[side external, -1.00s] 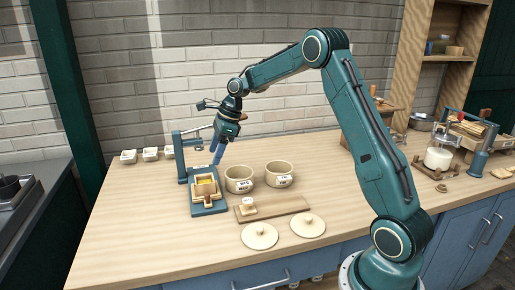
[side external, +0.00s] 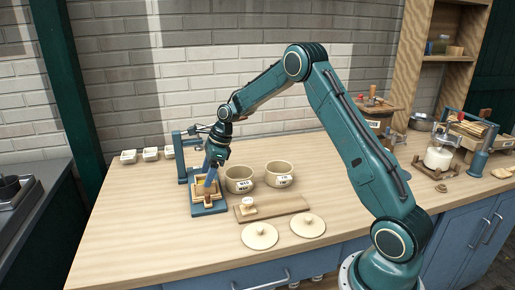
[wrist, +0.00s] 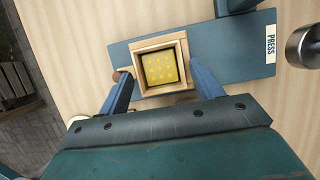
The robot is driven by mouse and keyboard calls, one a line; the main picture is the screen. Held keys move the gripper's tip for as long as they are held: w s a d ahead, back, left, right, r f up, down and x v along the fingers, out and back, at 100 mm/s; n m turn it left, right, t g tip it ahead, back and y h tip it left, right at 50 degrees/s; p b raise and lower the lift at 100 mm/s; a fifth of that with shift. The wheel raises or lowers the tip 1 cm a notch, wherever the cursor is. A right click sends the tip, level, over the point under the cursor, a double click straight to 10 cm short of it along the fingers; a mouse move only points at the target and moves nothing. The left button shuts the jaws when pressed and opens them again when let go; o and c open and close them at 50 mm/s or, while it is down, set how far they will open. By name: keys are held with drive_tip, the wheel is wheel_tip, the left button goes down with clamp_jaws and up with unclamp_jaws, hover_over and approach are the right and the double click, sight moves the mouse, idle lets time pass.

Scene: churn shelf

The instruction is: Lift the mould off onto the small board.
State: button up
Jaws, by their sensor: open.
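The mould (wrist: 176,43) is a square, light wooden frame with a yellow dimpled block inside. It sits on the blue press base (wrist: 230,70), and also shows in the side external view (side external: 199,184). My gripper (wrist: 160,72) is open, low over the press, with one blue finger at each side of the mould's near part. I cannot tell whether the fingers touch it. A brown rounded piece shows beside the left finger. The small brown board (side external: 285,207) lies to the right of the press; a small pale knobbed piece (side external: 248,206) stands on its left end.
Two cream crocks with labels (side external: 239,179) (side external: 279,175) stand behind the board. Two round knobbed lids (side external: 260,236) (side external: 308,225) lie in front of it. The press's blue upright (side external: 181,158) rises behind the mould.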

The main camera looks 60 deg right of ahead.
drive_tip(key=shift+x, duration=1.6)
drive_tip(key=c, duration=0.7)
